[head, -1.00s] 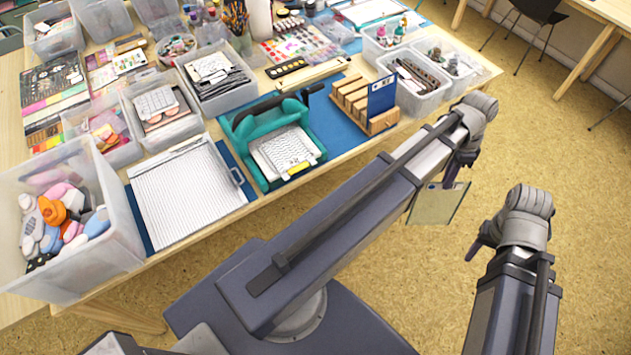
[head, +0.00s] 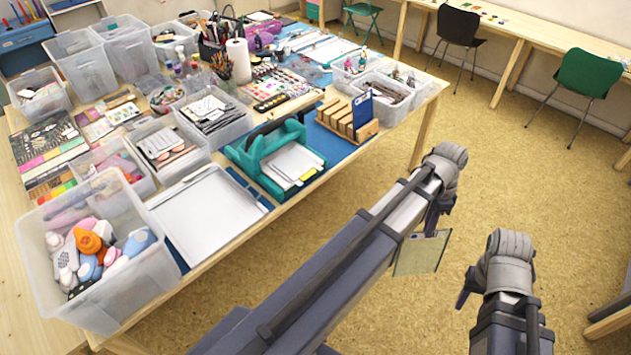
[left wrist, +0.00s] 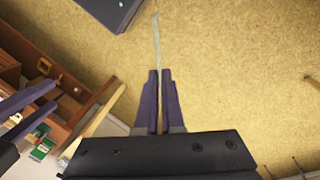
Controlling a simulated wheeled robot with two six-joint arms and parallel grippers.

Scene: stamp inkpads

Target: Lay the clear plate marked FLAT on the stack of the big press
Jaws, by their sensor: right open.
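The teal press (head: 250,168) stands on the table with a white plate stack (head: 293,163) on its bed and a yellow strip at its front edge. My left gripper (head: 432,222) is out over the floor, right of the table. It is shut on the clear plate (head: 422,254), which hangs below it. In the left wrist view the gripper (left wrist: 159,75) pinches the plate (left wrist: 156,44), seen nearly edge-on. The marking on the plate is not readable. My right gripper (head: 464,290) is open and empty, further right and nearer.
A wooden rack (head: 345,121) with a blue card stands right of the press. A white board (head: 207,216) lies left of it. Clear bins such as the one with stamps (head: 130,300) crowd the table. The floor right of the table (head: 500,180) is free near my arms.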

